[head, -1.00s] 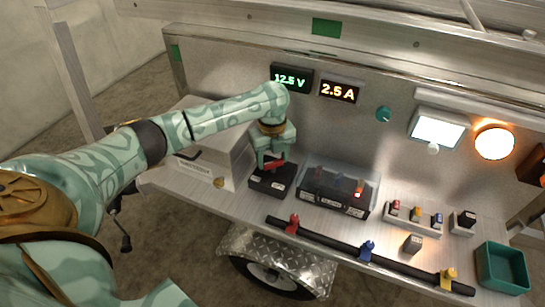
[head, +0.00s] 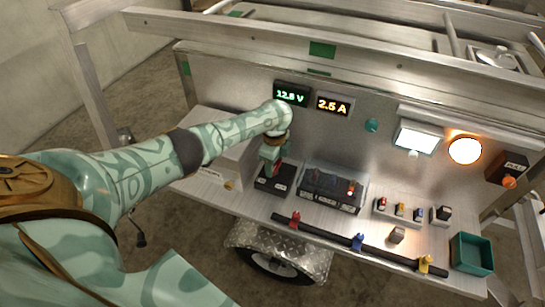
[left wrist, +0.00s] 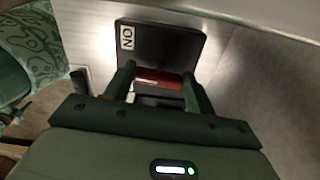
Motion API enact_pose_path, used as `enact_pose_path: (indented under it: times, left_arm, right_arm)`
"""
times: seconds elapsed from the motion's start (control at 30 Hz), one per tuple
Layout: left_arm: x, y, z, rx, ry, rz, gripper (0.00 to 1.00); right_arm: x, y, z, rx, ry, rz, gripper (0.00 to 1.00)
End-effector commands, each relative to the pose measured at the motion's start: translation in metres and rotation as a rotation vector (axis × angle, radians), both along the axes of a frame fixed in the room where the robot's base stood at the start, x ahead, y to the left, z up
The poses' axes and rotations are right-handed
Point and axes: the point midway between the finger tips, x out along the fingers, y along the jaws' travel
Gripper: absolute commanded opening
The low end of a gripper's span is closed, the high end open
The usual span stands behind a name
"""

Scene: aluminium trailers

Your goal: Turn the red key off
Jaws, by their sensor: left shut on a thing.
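The red key (head: 277,173) stands on a black switch box (head: 284,188) on the trailer shelf. My left gripper (head: 270,168) comes down over the box from above, shut on the key. In the left wrist view the red key (left wrist: 160,78) lies crosswise between the two green fingers (left wrist: 158,85). The black box (left wrist: 165,48) carries a white "ON" label (left wrist: 127,37) near one corner. The fingers hide part of the key in the head view. My right gripper is out of view.
Right of the box stand a clear-covered panel (head: 333,187), small coloured switches (head: 400,210) and a green bin (head: 471,254). A black bar with red, blue and yellow clamps (head: 358,242) runs along the front edge. Lit voltage (head: 291,95) and current (head: 335,105) displays hang behind.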

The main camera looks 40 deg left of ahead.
Motion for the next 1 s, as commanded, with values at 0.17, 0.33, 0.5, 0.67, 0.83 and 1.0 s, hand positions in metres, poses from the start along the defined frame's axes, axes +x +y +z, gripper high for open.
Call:
enact_pose_path:
  times: [0.17,0.33,0.5,0.67,0.83,1.0]
  left_arm:
    - [-0.002,-0.003,0.003,-0.004,0.001,0.167,0.32]
    - [-0.003,-0.003,0.002,-0.004,0.002,0.329,0.32]
    - [-0.003,-0.004,0.001,-0.004,0.003,0.486,0.32]
    - [-0.004,-0.004,0.000,-0.004,0.003,0.619,0.32]
    - [-0.004,-0.005,0.000,-0.004,0.003,0.732,0.32]
    - [-0.004,-0.004,-0.001,-0.003,0.003,0.812,0.32]
  right_arm:
    - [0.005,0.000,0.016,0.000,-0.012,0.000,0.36]
    - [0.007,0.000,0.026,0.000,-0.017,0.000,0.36]
    - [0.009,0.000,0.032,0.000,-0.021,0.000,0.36]
    - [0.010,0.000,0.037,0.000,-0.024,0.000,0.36]
    - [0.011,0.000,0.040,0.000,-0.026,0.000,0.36]
    - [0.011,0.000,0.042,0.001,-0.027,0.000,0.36]
